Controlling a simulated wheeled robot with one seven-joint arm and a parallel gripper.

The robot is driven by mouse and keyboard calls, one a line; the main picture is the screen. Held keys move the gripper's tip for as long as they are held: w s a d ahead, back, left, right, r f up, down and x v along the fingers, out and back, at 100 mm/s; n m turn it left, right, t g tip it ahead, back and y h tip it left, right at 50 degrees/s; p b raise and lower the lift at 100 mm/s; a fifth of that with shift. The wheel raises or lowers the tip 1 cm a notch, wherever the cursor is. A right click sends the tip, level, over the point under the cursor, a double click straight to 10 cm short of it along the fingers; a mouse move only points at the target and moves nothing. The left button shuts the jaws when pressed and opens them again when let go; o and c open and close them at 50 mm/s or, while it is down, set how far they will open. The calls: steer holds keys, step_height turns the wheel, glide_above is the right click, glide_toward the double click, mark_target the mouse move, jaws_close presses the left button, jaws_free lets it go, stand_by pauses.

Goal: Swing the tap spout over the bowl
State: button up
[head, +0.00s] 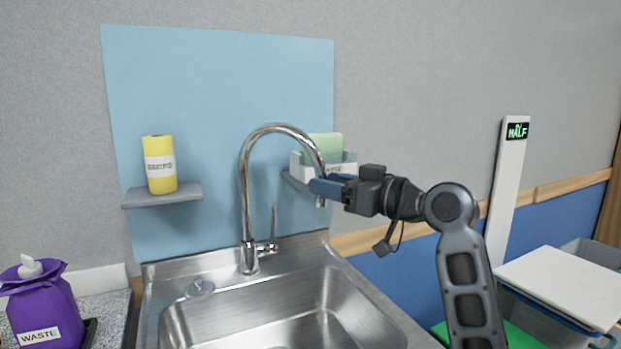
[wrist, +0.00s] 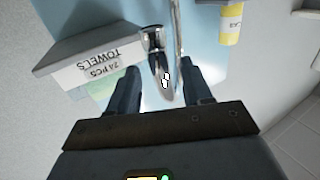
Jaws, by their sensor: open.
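The chrome tap has a tall curved spout (head: 268,129) rising from the back of the sink. The spout arches to the right, and its outlet end hangs at the sink's right side. The steel bowl (head: 240,330) lies in front of the tap, to the left of and below that end. My gripper (head: 318,186) is open at the spout's lower end, and its blue fingers partly hide it. In the wrist view the spout end (wrist: 165,84) shows between the two fingers, with a gap visible on each side. I cannot tell whether either finger touches it.
A box of towels (head: 347,168) stands on a shelf just behind my gripper, close to the fingers. A yellow roll (head: 160,165) stands on the left shelf (head: 150,197). A purple waste bag (head: 42,310) is at the far left. The space above the bowl is clear.

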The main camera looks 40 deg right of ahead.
steer(key=shift+w+a, duration=0.15)
steer(key=shift+w, duration=0.95)
steer(key=shift+w+a, duration=0.15)
steer(key=shift+w, duration=0.95)
jaws_close()
